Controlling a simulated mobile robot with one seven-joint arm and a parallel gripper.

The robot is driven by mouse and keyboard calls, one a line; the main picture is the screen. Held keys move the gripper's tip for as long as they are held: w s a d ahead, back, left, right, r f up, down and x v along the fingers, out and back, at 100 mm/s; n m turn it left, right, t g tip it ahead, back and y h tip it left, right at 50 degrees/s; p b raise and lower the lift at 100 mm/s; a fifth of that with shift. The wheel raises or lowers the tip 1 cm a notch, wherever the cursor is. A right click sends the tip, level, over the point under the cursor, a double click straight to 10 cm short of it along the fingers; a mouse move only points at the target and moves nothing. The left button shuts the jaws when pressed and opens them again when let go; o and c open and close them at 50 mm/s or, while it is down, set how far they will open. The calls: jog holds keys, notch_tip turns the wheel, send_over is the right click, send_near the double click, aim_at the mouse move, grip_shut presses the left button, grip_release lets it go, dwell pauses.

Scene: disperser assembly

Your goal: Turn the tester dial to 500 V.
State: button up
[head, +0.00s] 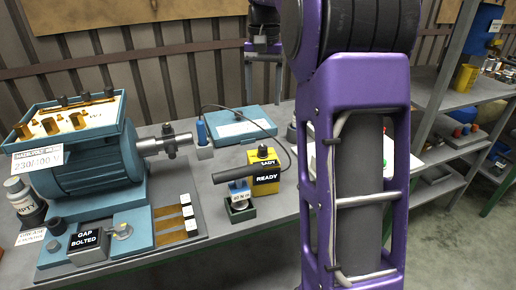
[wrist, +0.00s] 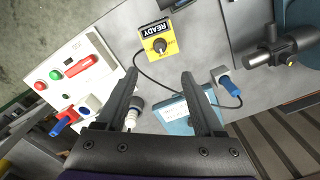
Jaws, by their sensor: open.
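The tester is a yellow box (head: 264,174) with a READY label and a small black dial (head: 263,150) on top. In the wrist view the tester (wrist: 151,31) is upside down, and its round dial (wrist: 160,46) faces the camera. The dial's setting is too small to read. My gripper (wrist: 160,77) is open and empty, its two fingers wide apart. In the picture the dial lies just beyond the fingertips, roughly centred between them, and nothing touches it. The gripper cannot be made out clearly in the head view.
A black cable joins the tester to a blue probe (wrist: 228,86). A teal case (wrist: 176,112) lies on the bench. A white panel (wrist: 70,60) with red and green buttons stands to one side. A large teal motor (head: 95,160) and a GAP BOLTED block (head: 88,243) are at left.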

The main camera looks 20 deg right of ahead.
aim_at(263, 147)
notch_tip(263, 147, down, 15)
jog(key=b, duration=0.3)
jog(key=shift+c, duration=0.2)
grip_shut()
